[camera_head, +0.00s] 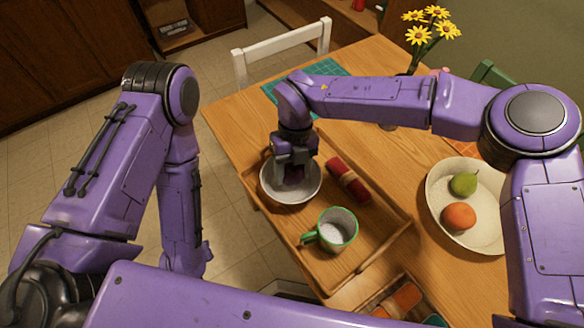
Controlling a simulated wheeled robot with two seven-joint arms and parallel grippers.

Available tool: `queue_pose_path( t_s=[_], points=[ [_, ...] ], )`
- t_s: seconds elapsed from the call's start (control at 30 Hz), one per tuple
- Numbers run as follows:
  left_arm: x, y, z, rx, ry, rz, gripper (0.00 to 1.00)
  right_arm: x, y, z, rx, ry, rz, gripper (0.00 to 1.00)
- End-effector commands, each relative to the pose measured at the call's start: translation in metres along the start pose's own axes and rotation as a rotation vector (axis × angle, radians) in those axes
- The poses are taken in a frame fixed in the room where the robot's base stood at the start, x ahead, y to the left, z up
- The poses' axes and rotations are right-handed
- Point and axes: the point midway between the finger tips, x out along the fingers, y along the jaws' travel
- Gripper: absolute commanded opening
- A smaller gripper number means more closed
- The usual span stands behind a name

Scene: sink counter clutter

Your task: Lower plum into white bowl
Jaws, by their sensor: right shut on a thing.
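The white bowl (307,191) stands on the wooden tray at the tray's far left end. My right gripper (292,177) reaches down into the bowl's opening from above, its fingers pointing down. It is shut on the plum (293,174), a dark purple shape mostly hidden between and behind the fingers. I cannot tell whether the plum touches the bowl's bottom. My left arm hangs at the left, off the table, and its gripper is not visible.
The wooden tray (375,247) also holds a green mug (337,230) and a rolled red napkin (348,179) close to the bowl. A cream fruit bowl (487,229) with a pear (464,184) and an orange fruit (459,216) stands right. Yellow flowers (418,35) stand behind.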

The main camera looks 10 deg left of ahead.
Motion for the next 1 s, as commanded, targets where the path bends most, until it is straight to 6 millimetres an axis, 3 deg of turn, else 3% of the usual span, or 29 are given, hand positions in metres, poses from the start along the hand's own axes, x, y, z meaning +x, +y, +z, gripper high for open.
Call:
queue_pose_path(
  t_s=[1.0],
  points=[
    [0.006,0.001,0.002,0.000,0.000,0.000,0.54,0.014,-0.002,0.004,0.000,-0.001,0.000,0.23]
  ],
)
